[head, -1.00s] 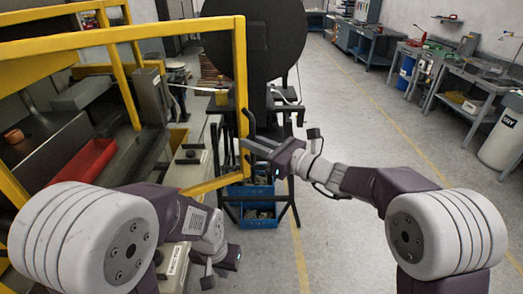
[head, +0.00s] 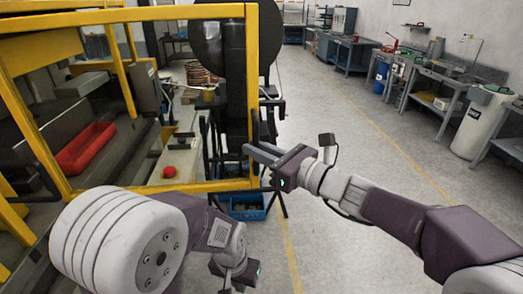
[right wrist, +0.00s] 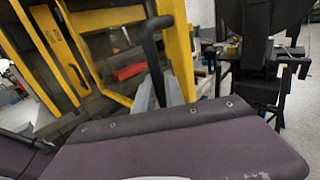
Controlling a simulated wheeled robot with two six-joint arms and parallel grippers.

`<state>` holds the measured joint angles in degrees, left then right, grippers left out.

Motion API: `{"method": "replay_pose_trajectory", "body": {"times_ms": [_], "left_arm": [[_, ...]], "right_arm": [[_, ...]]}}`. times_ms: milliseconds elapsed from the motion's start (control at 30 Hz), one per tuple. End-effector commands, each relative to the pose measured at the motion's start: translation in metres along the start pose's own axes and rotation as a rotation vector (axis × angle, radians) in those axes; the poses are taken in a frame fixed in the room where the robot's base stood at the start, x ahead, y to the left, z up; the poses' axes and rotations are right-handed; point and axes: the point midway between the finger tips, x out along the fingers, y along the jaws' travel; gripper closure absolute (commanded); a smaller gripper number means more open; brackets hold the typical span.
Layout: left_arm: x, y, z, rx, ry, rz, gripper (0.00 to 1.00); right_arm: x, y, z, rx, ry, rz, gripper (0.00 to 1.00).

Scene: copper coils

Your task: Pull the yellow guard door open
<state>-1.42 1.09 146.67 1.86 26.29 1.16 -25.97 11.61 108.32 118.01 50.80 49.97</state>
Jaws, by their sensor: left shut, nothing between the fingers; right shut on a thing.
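The yellow guard door (head: 251,60) is a yellow frame across the left of the head view, its free upright edge near the middle. It stands swung out from the machine, whose inside shows through the frame. A black bar handle (right wrist: 152,50) on the door shows upright in the right wrist view. My right gripper (head: 264,153) is shut on the handle at the door's free edge; its fingers (right wrist: 168,93) are partly hidden by the wrist in the right wrist view. My left gripper (head: 236,273) is shut and empty, low in front of the door.
A red tray (head: 86,148) lies inside the machine. A blue crate (head: 243,206) stands on the floor behind the door's lower corner. A large black disc (head: 222,45) stands behind the door. Workbenches (head: 435,88) line the right wall. The floor to the right is clear.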

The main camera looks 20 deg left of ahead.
Motion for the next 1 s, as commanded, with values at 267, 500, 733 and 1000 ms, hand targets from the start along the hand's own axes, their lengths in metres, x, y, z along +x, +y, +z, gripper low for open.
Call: {"method": "replay_pose_trajectory", "body": {"times_ms": [267,500,733,1000], "left_arm": [[0.0,0.0,0.0,0.0,0.0,0.0,1.0],[0.0,0.0,0.0,0.0,0.0,0.0,1.0],[0.001,0.0,0.0,0.0,0.0,0.0,1.0],[0.017,0.0,0.002,0.0,0.0,0.0,1.0]], "right_arm": [[0.0,0.001,0.003,-0.002,-0.005,0.004,1.0],[0.0,0.001,0.001,-0.001,-0.003,0.003,0.64],[-0.002,0.001,0.0,0.0,-0.001,0.001,0.64],[-0.054,-0.001,-0.002,-0.002,-0.003,-0.004,0.64]]}}
